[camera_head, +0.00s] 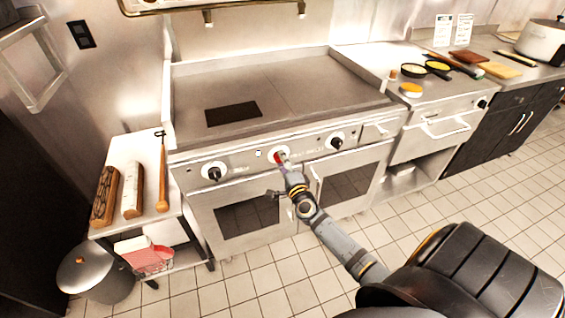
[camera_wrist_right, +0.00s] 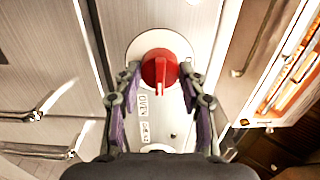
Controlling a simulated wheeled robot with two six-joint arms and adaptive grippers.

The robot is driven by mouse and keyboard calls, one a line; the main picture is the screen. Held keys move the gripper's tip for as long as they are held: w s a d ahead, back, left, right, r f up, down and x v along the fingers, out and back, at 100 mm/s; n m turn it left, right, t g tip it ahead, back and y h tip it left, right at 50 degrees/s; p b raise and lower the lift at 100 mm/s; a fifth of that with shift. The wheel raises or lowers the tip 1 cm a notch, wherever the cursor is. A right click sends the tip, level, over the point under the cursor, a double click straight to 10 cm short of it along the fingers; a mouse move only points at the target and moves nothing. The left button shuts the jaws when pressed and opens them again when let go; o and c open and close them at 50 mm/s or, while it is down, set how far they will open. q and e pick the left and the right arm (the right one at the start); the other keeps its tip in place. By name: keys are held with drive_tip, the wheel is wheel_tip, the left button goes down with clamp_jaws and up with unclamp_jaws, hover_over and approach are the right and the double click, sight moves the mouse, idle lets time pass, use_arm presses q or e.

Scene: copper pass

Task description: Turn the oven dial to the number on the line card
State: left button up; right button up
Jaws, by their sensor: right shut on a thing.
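The red oven dial (camera_head: 281,157) sits on a pale round plate on the front panel of the range, between two black knobs. In the right wrist view the red dial (camera_wrist_right: 160,68) is upright, with its raised grip pointing down the picture. The dial's numbers are too small or hidden to read. Two white printed sheets (camera_head: 453,29) stand at the back wall; I cannot tell whether one is the line card. My left gripper is not in view.
Black knobs (camera_head: 214,173) and (camera_head: 336,142) flank the dial. Oven door handles lie just below the panel. Pans (camera_head: 438,68) and boards sit on the right counter. The tiled floor in front is clear.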

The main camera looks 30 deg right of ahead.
drive_tip(key=m+b, duration=0.1)
drive_tip(key=m, duration=1.1)
drive_tip(key=shift+f+b, duration=0.1)
drive_tip(key=shift+b, duration=0.2)
idle(0.4)
drive_tip(key=o, duration=1.2)
drive_tip(key=shift+c, duration=0.2)
drive_tip(key=shift+s, duration=0.1)
drive_tip(key=v, duration=1.2)
